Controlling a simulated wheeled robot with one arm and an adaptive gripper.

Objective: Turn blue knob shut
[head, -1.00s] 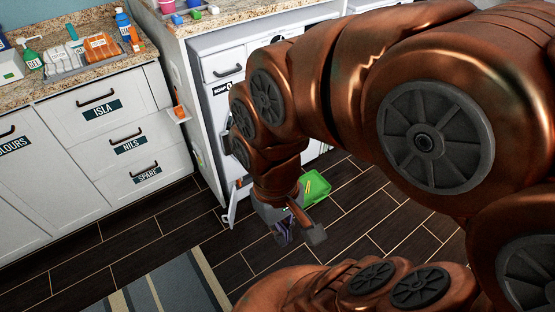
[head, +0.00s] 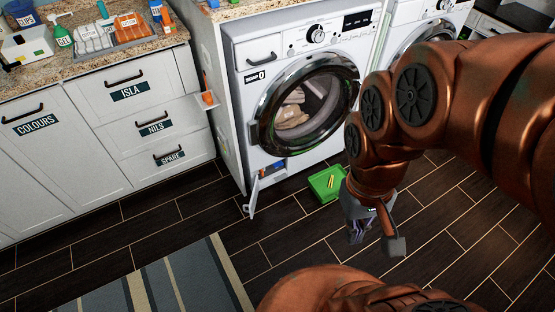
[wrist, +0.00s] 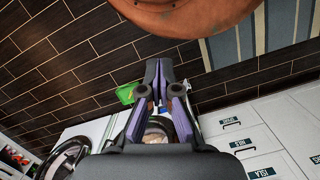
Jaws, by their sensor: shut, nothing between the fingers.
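A small patch of blue (head: 264,173) shows beside an orange-red bit in the low opening at the washing machine's bottom left corner. It may be the blue knob; it is too small to tell its shape or how it is turned. The opening's small white flap (head: 252,196) stands open. My gripper (head: 357,236) is right of the opening, apart from it, above the floor. In the wrist view my gripper's purple and black fingers (wrist: 159,72) are closed together and hold nothing. I cannot make out the knob there.
The washing machine (head: 310,148) has its round door shut. A green tray (head: 327,184) lies on the floor before it. An orange item sits on a small side shelf (head: 207,100). White drawers (head: 150,120) stand left; a striped rug (head: 190,280) lies in front.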

